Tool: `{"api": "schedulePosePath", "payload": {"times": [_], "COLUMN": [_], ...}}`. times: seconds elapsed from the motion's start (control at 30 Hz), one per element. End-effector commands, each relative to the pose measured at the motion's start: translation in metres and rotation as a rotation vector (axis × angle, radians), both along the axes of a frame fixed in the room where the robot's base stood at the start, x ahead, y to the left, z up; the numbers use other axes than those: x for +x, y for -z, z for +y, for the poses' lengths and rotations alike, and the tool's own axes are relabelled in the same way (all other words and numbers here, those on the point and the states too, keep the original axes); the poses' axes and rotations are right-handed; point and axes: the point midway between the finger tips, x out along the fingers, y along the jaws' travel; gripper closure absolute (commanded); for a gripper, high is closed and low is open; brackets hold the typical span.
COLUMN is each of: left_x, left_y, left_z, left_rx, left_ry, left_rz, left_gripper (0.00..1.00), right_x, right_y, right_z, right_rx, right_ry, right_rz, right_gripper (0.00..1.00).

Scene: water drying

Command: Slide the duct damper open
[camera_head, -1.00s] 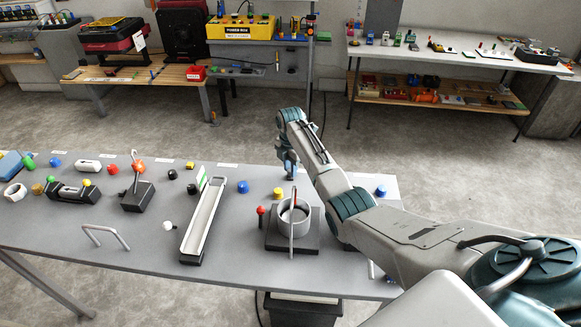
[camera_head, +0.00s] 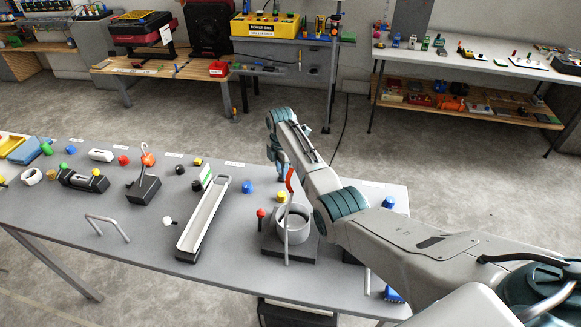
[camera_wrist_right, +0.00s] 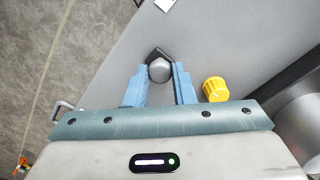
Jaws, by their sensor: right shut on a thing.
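My right gripper (camera_wrist_right: 159,82) is shut on a small grey round-topped piece (camera_wrist_right: 160,70) with a dark part behind it, near the table's far edge. In the head view this gripper (camera_head: 281,174) points down behind a grey ring-shaped duct (camera_head: 296,230) on a dark base. The lever's link to the duct is unclear. The held piece is hidden in the head view. A yellow knob (camera_wrist_right: 215,90) is to the right of the fingers, apart from them. My left gripper is not in view.
A long white trough (camera_head: 206,215) lies left of the duct, with a red-topped pin (camera_head: 261,220) between. A blue knob (camera_head: 248,187) is nearby. A wire-like handle (camera_head: 105,224) and several small devices occupy the table's left part. Floor lies beyond the table's far edge.

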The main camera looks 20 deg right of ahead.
Motion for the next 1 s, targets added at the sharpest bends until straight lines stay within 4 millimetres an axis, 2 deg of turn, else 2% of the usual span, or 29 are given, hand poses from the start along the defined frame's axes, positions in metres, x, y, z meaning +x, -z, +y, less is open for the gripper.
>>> {"api": "schedulePosePath", "payload": {"times": [0.13,0.17,0.27,0.47,0.67,0.77,1.0], "left_x": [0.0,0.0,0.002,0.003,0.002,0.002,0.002], "left_y": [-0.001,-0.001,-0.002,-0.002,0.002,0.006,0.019], "left_z": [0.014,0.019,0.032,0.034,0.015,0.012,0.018], "left_rx": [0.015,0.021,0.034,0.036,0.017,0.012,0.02], "left_ry": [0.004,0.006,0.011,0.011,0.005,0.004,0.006], "left_rz": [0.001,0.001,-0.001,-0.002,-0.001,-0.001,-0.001], "left_gripper": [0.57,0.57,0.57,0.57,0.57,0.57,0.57], "right_x": [0.001,0.001,0.001,0.001,0.001,0.002,0.001], "right_y": [-0.001,-0.001,-0.001,-0.001,-0.01,-0.025,-0.073], "right_z": [-0.001,-0.001,-0.001,-0.001,-0.001,-0.002,-0.003], "right_rx": [-0.003,-0.003,-0.003,-0.003,-0.002,-0.003,-0.002], "right_ry": [0.001,0.001,0.001,0.001,0.0,0.0,0.001], "right_rz": [-0.003,-0.003,-0.003,-0.002,-0.005,-0.008,-0.008], "right_gripper": [1.0,0.73,0.55,0.55,0.55,0.55,0.55]}}
